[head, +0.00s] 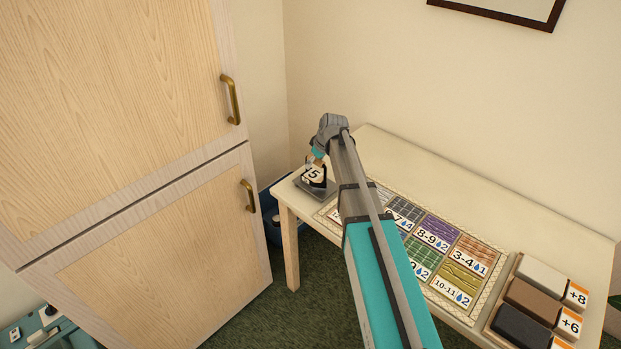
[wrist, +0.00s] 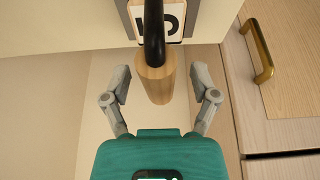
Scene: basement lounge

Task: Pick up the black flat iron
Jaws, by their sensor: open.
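The black flat iron's black stem and pale wooden grip (wrist: 155,80) show in the wrist view, with the grip between my fingers. In the head view the iron (head: 319,181) is small at the table's left end, on a grey base (head: 317,193), partly covered by a white number card (head: 312,173). My gripper (wrist: 159,75) is open, with one finger on each side of the wooden grip and a visible gap on both sides. Most of the iron's body is hidden or out of view in the wrist view.
The cream table (head: 400,150) holds a mat of numbered cards (head: 436,234) and, at right, a tray of blocks (head: 526,305). A wooden cabinet (head: 130,180) with brass handles stands close at left. A blue bin (head: 271,213) is on the floor between cabinet and table.

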